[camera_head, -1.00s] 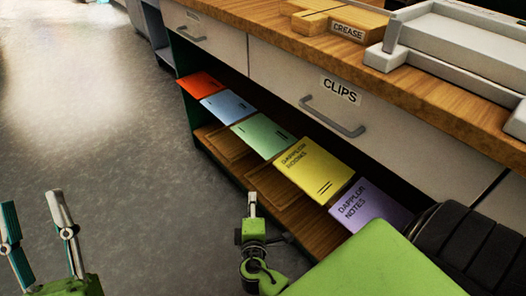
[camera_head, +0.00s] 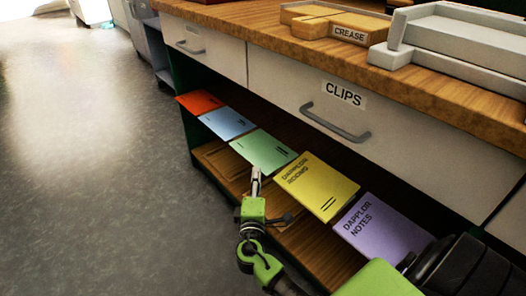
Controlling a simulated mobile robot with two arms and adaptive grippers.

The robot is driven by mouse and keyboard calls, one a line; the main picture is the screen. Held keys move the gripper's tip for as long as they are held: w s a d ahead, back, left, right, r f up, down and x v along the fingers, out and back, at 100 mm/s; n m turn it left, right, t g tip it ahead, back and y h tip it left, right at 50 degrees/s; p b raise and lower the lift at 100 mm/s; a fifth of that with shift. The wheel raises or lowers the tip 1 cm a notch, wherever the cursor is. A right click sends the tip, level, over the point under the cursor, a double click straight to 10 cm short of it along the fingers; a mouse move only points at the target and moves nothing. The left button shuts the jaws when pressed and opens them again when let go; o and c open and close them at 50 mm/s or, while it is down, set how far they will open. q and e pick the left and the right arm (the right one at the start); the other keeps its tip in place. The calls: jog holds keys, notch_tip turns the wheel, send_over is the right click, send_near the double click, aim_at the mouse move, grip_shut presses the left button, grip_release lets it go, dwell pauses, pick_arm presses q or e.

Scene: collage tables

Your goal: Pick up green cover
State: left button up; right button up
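The green cover (camera_head: 264,150) lies on the slatted lower shelf under the drawers, between the light blue cover (camera_head: 227,122) and the yellow cover (camera_head: 316,187). My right gripper (camera_head: 256,178) is at the near edge of the green cover, its fingertips pointing toward it. I see the fingers narrow and nearly edge-on, so I cannot tell whether they are open or shut, or whether they touch the cover. The cover lies flat in its row. My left gripper is out of view.
A red-orange cover (camera_head: 199,102) and a purple cover (camera_head: 381,225) lie at the row's ends. The drawer marked CLIPS (camera_head: 310,95) and its handle (camera_head: 336,123) overhang the shelf. A wooden tray (camera_head: 335,24) and grey trays (camera_head: 455,55) stand on the counter. The floor left is clear.

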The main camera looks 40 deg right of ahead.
jog(key=b+x, duration=0.1)
jog(key=x, duration=0.3)
jog(key=shift+w, duration=0.3)
jog(key=shift+c, duration=0.5)
grip_shut()
jog(key=shift+r, duration=0.1)
